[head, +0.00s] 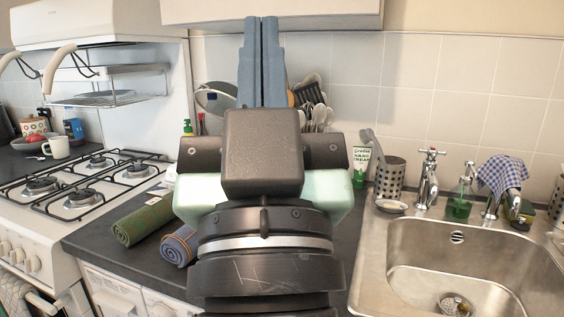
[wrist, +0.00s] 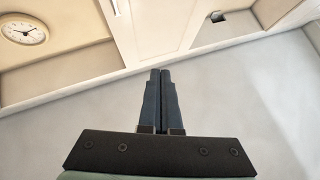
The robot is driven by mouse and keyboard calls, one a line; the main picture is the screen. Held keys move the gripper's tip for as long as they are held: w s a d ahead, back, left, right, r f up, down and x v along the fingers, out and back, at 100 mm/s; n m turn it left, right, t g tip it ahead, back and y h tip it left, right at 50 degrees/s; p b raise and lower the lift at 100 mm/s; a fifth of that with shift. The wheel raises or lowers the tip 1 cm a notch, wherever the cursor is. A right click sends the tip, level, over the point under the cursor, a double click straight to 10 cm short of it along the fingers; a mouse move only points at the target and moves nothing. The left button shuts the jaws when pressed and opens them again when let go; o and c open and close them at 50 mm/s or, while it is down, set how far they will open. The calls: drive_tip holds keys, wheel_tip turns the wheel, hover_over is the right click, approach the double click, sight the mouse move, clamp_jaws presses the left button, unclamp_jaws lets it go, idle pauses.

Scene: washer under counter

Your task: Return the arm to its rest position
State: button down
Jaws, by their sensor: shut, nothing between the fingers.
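My gripper (head: 262,62) stands in the middle of the head view, its two blue-grey fingers pointing up and pressed together with nothing between them. It is raised above the counter, in front of the tiled wall and overlapping the bottom of the upper cabinet in the picture. In the wrist view the shut fingers (wrist: 160,100) point toward a pale wall and cabinets. The gripper body and wrist hide part of the counter and the things behind them.
A gas stove (head: 80,190) is at left, with a white mug (head: 57,147). Rolled green (head: 142,222) and blue (head: 180,245) towels lie on the counter. At right are a steel sink (head: 480,262), tap (head: 428,178) and utensil holder (head: 389,178). A wall clock (wrist: 24,29) shows in the wrist view.

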wheel_tip(320, 180, up, 22)
drive_tip(key=s+d+h+p, duration=0.1)
drive_tip(key=s+p, duration=0.1)
drive_tip(key=p, duration=1.8)
drive_tip(key=shift+s+d+r+m+t+h, duration=0.15)
drive_tip(key=shift+s+m+t+h, duration=0.2)
drive_tip(key=shift+m+t+h, duration=0.05)
